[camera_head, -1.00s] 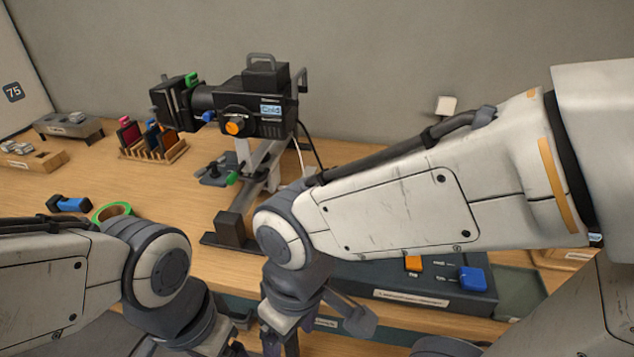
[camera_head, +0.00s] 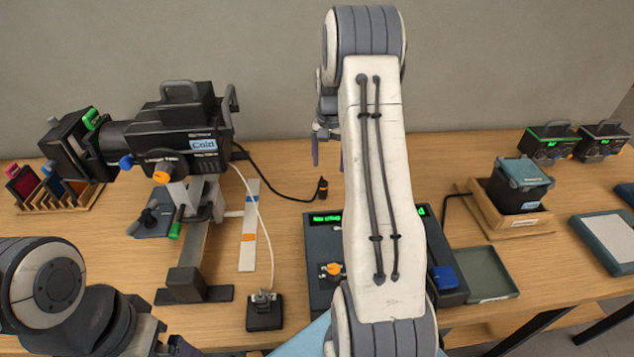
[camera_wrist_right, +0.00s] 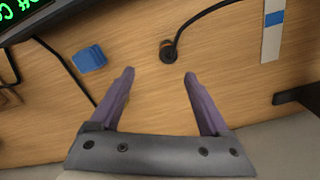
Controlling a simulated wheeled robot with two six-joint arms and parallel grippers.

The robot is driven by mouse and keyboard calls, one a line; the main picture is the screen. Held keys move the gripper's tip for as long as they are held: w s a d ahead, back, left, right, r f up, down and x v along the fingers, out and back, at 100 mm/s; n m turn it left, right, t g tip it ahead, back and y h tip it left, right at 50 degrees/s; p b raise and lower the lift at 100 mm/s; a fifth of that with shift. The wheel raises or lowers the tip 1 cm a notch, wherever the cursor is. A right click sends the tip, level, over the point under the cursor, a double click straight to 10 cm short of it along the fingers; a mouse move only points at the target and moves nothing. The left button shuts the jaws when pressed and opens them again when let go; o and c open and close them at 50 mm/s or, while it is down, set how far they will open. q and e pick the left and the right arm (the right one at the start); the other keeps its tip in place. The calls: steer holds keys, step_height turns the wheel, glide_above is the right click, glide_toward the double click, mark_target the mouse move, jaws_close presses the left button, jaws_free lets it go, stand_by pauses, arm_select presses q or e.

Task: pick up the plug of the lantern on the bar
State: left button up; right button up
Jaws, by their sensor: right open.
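The lantern (camera_head: 185,130) is a black lamp with a "Cold" label, mounted on the bar (camera_head: 190,235) at left in the head view. A black cable runs from it to a dark plug (camera_head: 322,188) with an orange band, standing on the table. In the right wrist view the plug (camera_wrist_right: 167,50) is seen just beyond the fingertips, between their lines. My right gripper (camera_head: 317,152) is open and empty; its purple fingers (camera_wrist_right: 160,73) do not touch the plug. My left gripper is mostly cut off at the bottom left of the head view.
A dark console (camera_head: 320,285) with green displays is partly hidden by my right arm. A white cable leads to a small black box (camera_head: 265,312). A striped strip (camera_head: 249,225) lies left of the plug. A wooden tray (camera_head: 505,215) holds a dark unit at right.

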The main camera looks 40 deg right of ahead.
mark_target(322, 182)
steer(key=f, duration=0.2)
steer(key=a+f, duration=0.1)
steer(key=f, duration=0.1)
steer(key=shift+w+a+p, duration=0.1)
steer(key=shift+w+p, duration=0.25)
steer(key=shift+a+f, duration=0.1)
steer(key=shift+f, duration=0.25)
step_height(322, 182, down, 4)
steer(key=shift+a+r+p, duration=0.15)
steer(key=shift+p, duration=0.75)
steer(key=shift+f, duration=0.45)
steer(key=shift+s, duration=0.1)
jaws_close()
